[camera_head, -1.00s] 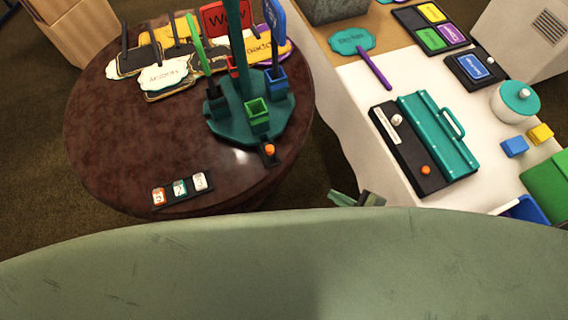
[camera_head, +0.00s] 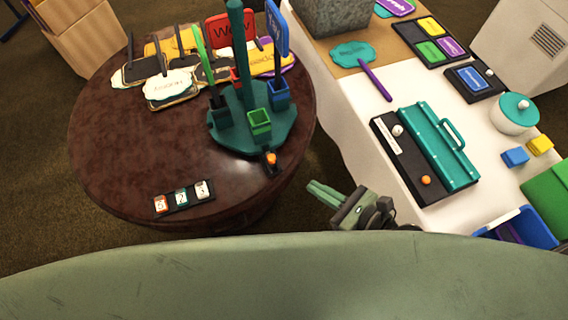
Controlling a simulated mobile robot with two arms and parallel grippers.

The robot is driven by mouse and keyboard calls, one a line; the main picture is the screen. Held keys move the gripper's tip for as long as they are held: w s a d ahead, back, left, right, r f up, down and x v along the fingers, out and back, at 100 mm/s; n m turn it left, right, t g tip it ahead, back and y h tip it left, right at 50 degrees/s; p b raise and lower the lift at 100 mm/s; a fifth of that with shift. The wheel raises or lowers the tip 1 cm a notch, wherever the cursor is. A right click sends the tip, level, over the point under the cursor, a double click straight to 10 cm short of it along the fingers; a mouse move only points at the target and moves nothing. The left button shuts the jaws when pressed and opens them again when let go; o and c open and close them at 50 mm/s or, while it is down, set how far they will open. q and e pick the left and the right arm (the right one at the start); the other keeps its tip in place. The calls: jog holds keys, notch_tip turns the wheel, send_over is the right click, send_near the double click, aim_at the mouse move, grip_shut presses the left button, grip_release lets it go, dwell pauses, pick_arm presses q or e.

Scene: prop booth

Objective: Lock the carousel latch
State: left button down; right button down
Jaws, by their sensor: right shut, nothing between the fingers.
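The teal carousel (camera_head: 240,140) stands on the round dark table, with a central post and small coloured cups holding signs. Its latch (camera_head: 270,160), a black piece with an orange knob, sits at the carousel's front edge, toward the right side of the table. My right gripper (camera_head: 312,188) is shut and empty. It is in the gap between the round table and the white table, right of and below the latch and apart from it. My left gripper is not in view.
The round table (camera_head: 110,170) carries a numbered strip (camera_head: 182,199) and a pile of signs (camera_head: 170,85). On the white table (camera_head: 350,120) are a black and teal case (camera_head: 420,150), a purple stick (camera_head: 375,80) and a blue bin (camera_head: 530,230). The round table's front is mostly bare.

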aim_at(275, 161)
jog(key=x, duration=0.3)
jog(key=p+x, duration=0.1)
jog(key=x, duration=0.3)
jog(key=r+p+x, duration=0.1)
jog(key=x, duration=0.3)
jog(key=shift+w+a, duration=0.25)
jog(key=shift+a, duration=0.05)
jog(key=shift+w, duration=0.1)
